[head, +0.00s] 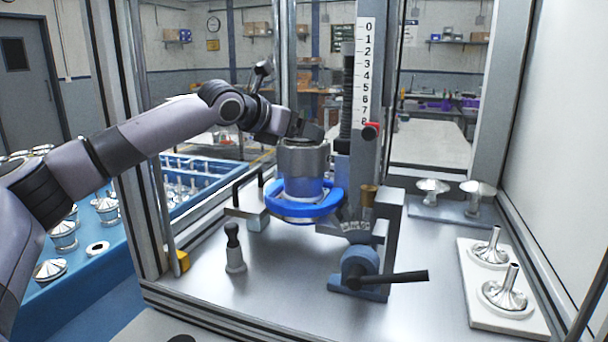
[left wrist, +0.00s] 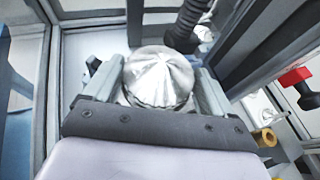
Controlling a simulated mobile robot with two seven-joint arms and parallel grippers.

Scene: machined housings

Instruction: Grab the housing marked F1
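My left arm comes in from the left in the head view. Its gripper (head: 304,146) points down over the blue ring-shaped holder (head: 300,208) of the measuring stand. In the left wrist view a shiny silver housing (left wrist: 160,76) with a faceted conical top sits between the two fingers of my left gripper (left wrist: 158,84). The fingers lie close along both sides of it; I cannot tell whether they press on it. No F1 mark is readable on any housing. My right gripper is not in view.
A blue clamp with a black lever (head: 395,277) is in front. White pad (head: 480,318) at right holds funnel-shaped parts. Frame posts (head: 115,130) enclose the cell.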

